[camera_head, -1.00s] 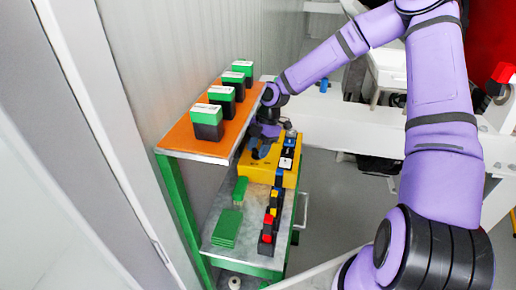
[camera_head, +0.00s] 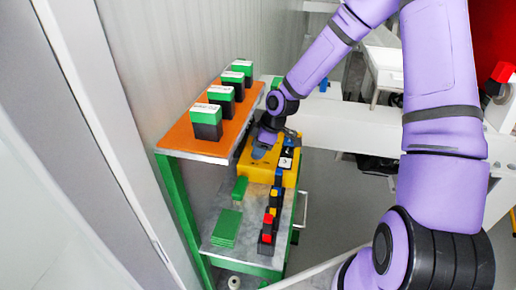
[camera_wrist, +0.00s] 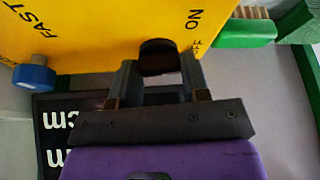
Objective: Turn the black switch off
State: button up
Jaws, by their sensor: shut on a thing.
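The yellow box (camera_head: 258,173) stands on the green cart, and its face (camera_wrist: 100,25) fills the top of the wrist view with the printed words FAST and ON. The black switch (camera_wrist: 159,56) is on the lower edge of that face, below the ON lettering. My gripper (camera_wrist: 158,80) has a finger on either side of the switch and is shut on it. In the head view my gripper (camera_head: 262,150) is at the yellow box and hides the switch. The switch's exact position is hard to read.
A blue knob (camera_wrist: 35,77) sits left of the switch on the box. Green-topped black blocks (camera_head: 207,120) stand on the orange shelf (camera_head: 180,138) beside my arm. Red, yellow and blue-topped blocks (camera_head: 267,235) and green plates (camera_head: 226,228) lie on the lower shelf.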

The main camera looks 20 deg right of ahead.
jog(key=shift+m+t, duration=0.4)
jog(key=shift+m, duration=0.7)
jog(key=o, duration=0.6)
jog(key=shift+o, duration=0.2)
jog(key=v, duration=1)
jog(key=shift+r, duration=0.45)
jog(key=shift+s+a, duration=0.1)
jog(key=shift+a, duration=0.05)
jog(key=shift+s+h, duration=0.1)
jog(key=shift+h, duration=0.2)
